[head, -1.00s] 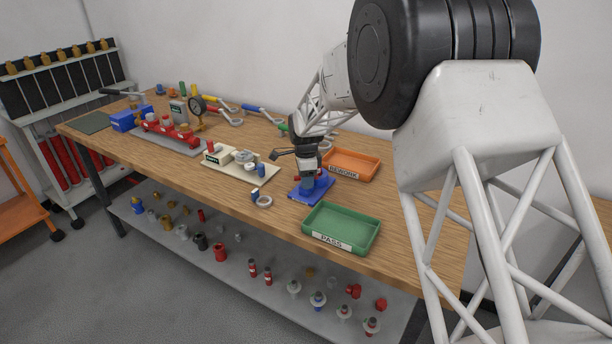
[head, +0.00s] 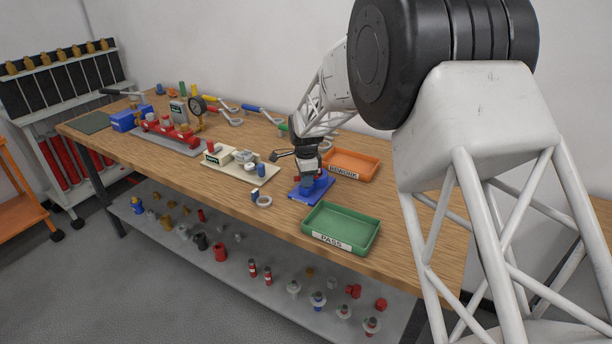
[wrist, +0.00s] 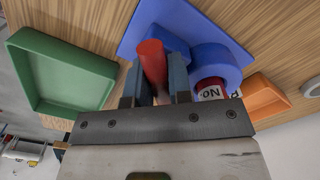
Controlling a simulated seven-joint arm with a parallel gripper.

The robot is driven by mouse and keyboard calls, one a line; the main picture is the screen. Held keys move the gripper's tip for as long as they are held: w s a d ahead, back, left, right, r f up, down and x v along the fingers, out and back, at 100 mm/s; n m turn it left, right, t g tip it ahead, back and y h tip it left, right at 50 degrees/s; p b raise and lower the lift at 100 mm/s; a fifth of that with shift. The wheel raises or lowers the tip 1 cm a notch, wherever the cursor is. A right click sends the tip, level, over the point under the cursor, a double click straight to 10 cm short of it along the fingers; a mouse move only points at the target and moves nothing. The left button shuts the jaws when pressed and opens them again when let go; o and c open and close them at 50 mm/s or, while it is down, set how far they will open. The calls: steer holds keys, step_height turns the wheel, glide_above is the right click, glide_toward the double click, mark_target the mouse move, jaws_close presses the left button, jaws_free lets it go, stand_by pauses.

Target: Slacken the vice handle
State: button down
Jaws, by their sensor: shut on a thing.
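The blue vice (head: 304,193) stands on the bench between the two trays, largely covered by my arm in the head view. In the wrist view its blue base plate and round body (wrist: 215,58) fill the upper middle. The red vice handle (wrist: 152,62) sits between the two fingers of my gripper (wrist: 155,88), which is shut on it. The gripper also shows in the head view (head: 308,176), low over the vice. A red part with a white label (wrist: 209,90) shows beside the vice body, partly hidden by my gripper.
The green PASS tray (head: 341,228) is in front of the vice, and the orange REWORK tray (head: 350,163) behind it. A cream fixture (head: 238,162) and a pale ring (head: 264,201) are to the left. Bare bench lies between them.

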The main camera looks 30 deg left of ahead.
steer(key=shift+n, duration=4.5)
steer(key=c, duration=1)
jaws_free()
